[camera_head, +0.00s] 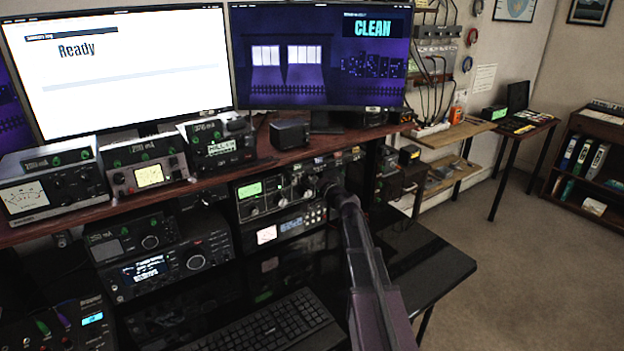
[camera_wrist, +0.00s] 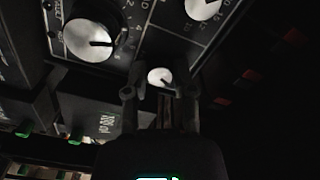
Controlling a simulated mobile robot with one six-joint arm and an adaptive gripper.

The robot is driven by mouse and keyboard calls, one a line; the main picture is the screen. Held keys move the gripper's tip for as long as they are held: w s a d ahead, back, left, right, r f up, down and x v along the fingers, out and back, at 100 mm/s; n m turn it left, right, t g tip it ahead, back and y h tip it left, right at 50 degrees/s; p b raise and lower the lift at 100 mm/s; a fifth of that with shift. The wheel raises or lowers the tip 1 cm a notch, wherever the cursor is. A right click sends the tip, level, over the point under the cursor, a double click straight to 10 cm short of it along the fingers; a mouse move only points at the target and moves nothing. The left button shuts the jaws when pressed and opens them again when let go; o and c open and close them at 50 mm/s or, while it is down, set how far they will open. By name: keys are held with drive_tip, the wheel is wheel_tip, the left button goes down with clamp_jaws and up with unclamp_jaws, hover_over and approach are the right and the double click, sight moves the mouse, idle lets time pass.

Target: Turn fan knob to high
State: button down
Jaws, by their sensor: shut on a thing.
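A radio unit with a green display (camera_head: 249,190) and several knobs sits on the lower level of the desk. My gripper (camera_head: 328,182) is at the right part of its front panel, and the arm hides that part in the head view. In the wrist view, my gripper (camera_wrist: 160,90) has its fingers closed around a small silver knob (camera_wrist: 159,75). I cannot read any label that marks it as the fan knob. A large silver knob (camera_wrist: 89,41) with a dark pointer line and a numbered dial stands at the upper left, apart from my fingers.
Another silver knob (camera_wrist: 203,8) is close by at the top of the wrist view. A wooden shelf (camera_head: 225,172) with more radio units overhangs the panel. A keyboard (camera_head: 270,325) lies on the black desk (camera_head: 435,262), which is clear at its right.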

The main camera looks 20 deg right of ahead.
drive_tip(key=shift+m, duration=1.6)
drive_tip(key=c, duration=0.7)
unclamp_jaws()
drive_tip(key=shift+v, duration=6)
